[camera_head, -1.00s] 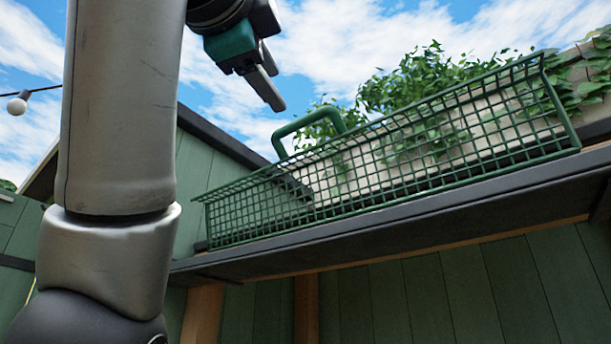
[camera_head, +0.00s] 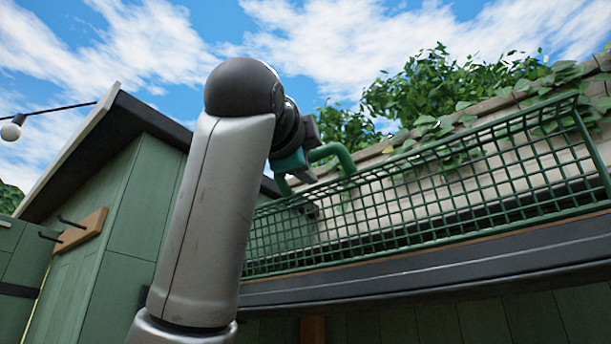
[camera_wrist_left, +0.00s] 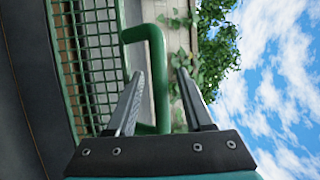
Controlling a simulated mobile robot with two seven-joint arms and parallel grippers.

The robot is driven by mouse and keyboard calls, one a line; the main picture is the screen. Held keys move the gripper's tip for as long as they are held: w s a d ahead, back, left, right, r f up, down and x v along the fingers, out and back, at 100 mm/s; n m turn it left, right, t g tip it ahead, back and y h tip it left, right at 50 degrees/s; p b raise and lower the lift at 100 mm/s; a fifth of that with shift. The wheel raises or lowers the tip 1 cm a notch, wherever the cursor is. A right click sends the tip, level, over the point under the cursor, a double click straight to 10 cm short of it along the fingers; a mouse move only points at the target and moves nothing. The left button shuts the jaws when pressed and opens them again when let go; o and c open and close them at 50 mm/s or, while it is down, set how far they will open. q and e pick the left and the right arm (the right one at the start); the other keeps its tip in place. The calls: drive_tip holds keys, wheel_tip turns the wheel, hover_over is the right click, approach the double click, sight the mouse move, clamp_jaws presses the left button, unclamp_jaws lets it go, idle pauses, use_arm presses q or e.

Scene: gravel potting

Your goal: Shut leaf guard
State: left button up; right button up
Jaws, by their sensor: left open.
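The leaf guard (camera_head: 430,190) is a long green wire-mesh panel standing tilted along a dark ledge. Its green tube handle (camera_head: 342,155) sticks up near its left end. My left gripper (camera_head: 308,178) is at the handle in the head view, partly hidden behind my own arm. In the left wrist view, the open fingers of the left gripper (camera_wrist_left: 161,72) lie on either side of the handle bar (camera_wrist_left: 157,75), with the mesh (camera_wrist_left: 95,55) to the left. Whether a finger touches the bar I cannot tell. My right gripper is in neither view.
A dark ledge (camera_head: 430,272) runs below the guard. A pale wall (camera_head: 500,175) with leafy ivy (camera_head: 430,85) stands behind it. A green shed (camera_head: 150,200) with a hook rail (camera_head: 82,232) is at the left. Open sky lies above.

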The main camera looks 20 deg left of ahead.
use_arm(q)
clamp_jaws()
idle(0.5)
drive_tip(key=shift+r, duration=0.1)
idle(0.9)
